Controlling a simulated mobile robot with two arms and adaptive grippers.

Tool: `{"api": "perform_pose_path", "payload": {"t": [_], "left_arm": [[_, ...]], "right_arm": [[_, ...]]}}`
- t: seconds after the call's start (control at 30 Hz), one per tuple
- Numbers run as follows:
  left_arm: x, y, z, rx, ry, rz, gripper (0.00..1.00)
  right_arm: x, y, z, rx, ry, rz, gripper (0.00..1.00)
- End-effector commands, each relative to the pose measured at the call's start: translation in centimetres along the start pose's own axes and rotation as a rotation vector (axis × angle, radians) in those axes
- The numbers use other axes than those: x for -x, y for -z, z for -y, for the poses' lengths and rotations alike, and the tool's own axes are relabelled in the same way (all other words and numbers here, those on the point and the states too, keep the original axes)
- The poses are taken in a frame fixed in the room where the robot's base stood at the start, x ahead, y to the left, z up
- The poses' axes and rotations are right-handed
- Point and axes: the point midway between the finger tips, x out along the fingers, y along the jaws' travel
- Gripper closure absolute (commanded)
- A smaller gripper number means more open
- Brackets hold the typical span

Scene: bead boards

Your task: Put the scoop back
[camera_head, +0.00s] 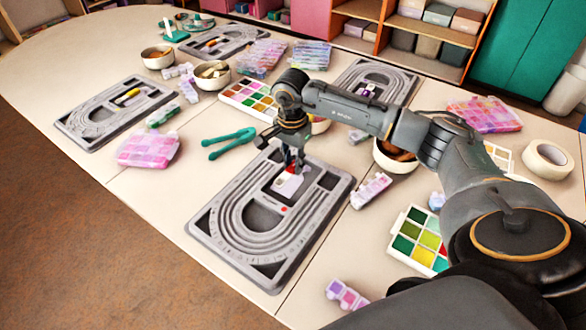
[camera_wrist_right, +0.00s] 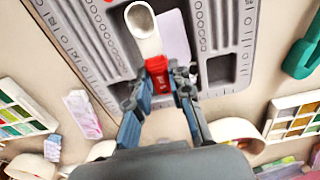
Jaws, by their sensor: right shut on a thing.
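My right gripper (camera_head: 292,160) is shut on the red handle of a scoop (camera_head: 291,170). In the right wrist view the fingers (camera_wrist_right: 158,90) pinch the red handle from both sides, and the scoop's white hollow end (camera_wrist_right: 143,25) points away from the gripper. The scoop is over the middle of the near grey bead board (camera_head: 212,222); I cannot tell whether it touches the board. A pale lilac card (camera_wrist_right: 174,36) lies on the board beside the scoop. A small red spot (camera_head: 284,209) shows on the board. My left gripper is not in view.
Green pliers (camera_head: 229,143) lie left of my right gripper. Other bead boards (camera_head: 90,125) lie farther off.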

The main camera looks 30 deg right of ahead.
Motion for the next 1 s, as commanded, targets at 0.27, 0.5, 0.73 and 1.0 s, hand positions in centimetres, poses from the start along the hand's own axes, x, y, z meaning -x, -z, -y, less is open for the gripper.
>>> {"api": "perform_pose_path", "payload": {"t": [0.27,0.5,0.73,1.0], "left_arm": [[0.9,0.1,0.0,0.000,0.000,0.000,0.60],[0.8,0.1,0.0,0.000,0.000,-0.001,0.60],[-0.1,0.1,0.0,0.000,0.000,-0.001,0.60],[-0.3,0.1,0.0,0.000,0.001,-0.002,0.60]], "right_arm": [[-3.3,0.1,0.1,-0.001,-0.002,0.001,0.98],[-3.4,0.1,0.2,-0.001,0.000,0.000,0.98],[-4.2,0.1,0.2,-0.001,-0.001,0.000,0.98],[-4.5,0.1,0.2,-0.001,-0.001,0.000,0.59]]}}
